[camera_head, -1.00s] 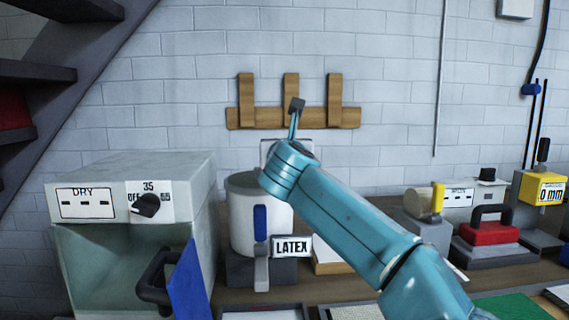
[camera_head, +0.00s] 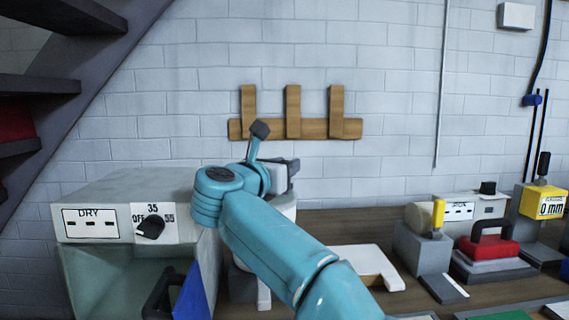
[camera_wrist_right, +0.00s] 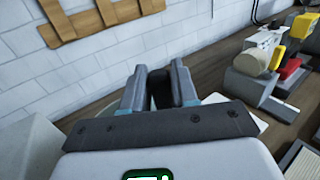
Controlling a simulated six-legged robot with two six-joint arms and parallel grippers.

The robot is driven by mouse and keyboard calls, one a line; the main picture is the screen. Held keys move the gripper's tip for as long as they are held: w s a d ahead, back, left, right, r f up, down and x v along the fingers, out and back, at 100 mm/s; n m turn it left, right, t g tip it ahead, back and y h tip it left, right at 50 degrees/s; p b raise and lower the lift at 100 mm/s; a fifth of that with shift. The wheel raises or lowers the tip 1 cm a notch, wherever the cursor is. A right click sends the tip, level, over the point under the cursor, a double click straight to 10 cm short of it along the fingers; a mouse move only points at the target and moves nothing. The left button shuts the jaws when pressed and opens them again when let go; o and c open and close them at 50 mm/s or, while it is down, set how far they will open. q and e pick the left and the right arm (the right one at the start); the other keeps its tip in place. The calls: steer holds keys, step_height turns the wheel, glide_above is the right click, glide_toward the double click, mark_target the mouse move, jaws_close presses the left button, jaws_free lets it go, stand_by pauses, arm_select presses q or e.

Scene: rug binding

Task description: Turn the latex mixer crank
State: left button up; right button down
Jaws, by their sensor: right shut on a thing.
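The latex mixer is a pale pot (camera_head: 286,205) on a dark base (camera_head: 241,285), mostly hidden behind my right arm in the head view. Its blue handle and LATEX label are covered. My right gripper (camera_head: 284,172) is over the top of the pot; its fingertips are hard to make out there. In the right wrist view my right gripper (camera_wrist_right: 160,75) has its two grey fingers closed on a dark grip (camera_wrist_right: 160,90), seemingly the crank's handle. The rest of the crank is hidden. My left gripper is in neither view.
A drying box (camera_head: 110,232) with a dial stands left of the mixer. A white board (camera_head: 368,262) lies on the bench to its right. A wooden rack (camera_head: 292,129) hangs behind.

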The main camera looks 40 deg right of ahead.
steer(key=shift+f, duration=0.2)
steer(key=c, duration=1.3)
jaws_free()
steer(key=o, duration=0.3)
steer(key=shift+w+d, duration=0.1)
steer(key=shift+d, duration=0.05)
steer(key=shift+o, duration=0.2)
steer(key=shift+r, duration=0.1)
steer(key=b+v, duration=0.1)
steer(key=v, duration=1.5)
steer(key=shift+b, duration=0.35)
steer(key=shift+s+a, duration=0.25)
